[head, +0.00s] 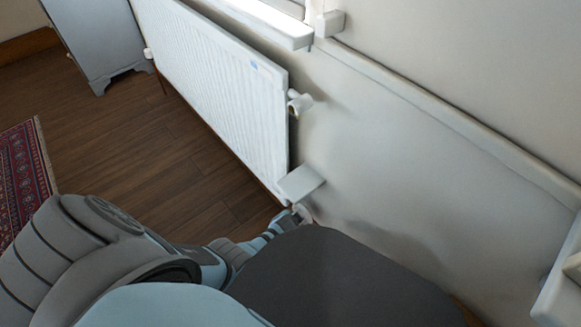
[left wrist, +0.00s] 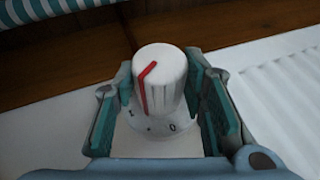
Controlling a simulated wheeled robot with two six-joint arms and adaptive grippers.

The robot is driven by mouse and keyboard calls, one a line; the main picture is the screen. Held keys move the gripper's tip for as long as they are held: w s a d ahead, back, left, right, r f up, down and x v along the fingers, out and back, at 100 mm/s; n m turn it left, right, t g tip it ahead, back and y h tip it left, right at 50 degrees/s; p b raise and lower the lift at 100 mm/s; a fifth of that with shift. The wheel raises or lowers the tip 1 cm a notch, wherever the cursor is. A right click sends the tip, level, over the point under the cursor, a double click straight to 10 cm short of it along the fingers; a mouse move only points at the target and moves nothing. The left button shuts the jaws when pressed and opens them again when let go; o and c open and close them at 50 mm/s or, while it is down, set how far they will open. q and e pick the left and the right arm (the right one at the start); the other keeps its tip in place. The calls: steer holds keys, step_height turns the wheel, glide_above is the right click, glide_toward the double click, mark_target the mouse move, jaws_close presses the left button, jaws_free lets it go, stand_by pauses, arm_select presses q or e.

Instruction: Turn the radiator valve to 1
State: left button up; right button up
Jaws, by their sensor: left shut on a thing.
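The radiator valve is a white ribbed knob (left wrist: 167,75) with a red pointer line, seen close up in the left wrist view. Below it the collar shows a 0 near the middle, a dot left of it, and a mark further left that looks like a 1. The red line comes down the knob's left front, above the stretch between that mark and the dot. My left gripper (left wrist: 165,105) is shut on the knob, one finger on each side. In the head view, my left gripper (head: 290,217) is at the radiator's lower right corner. My right gripper is not in view.
The white radiator (head: 225,90) hangs on the wall, with a small fitting (head: 299,103) at its upper right. A pale block (head: 301,182) juts out just above my left gripper. A grey cabinet (head: 98,40) and a red rug (head: 22,180) lie to the left, with bare wooden floor between.

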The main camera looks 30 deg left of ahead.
arm_select(q)
steer(key=o, duration=1.2)
steer(key=shift+c, duration=0.2)
steer(key=shift+s+r, duration=0.1)
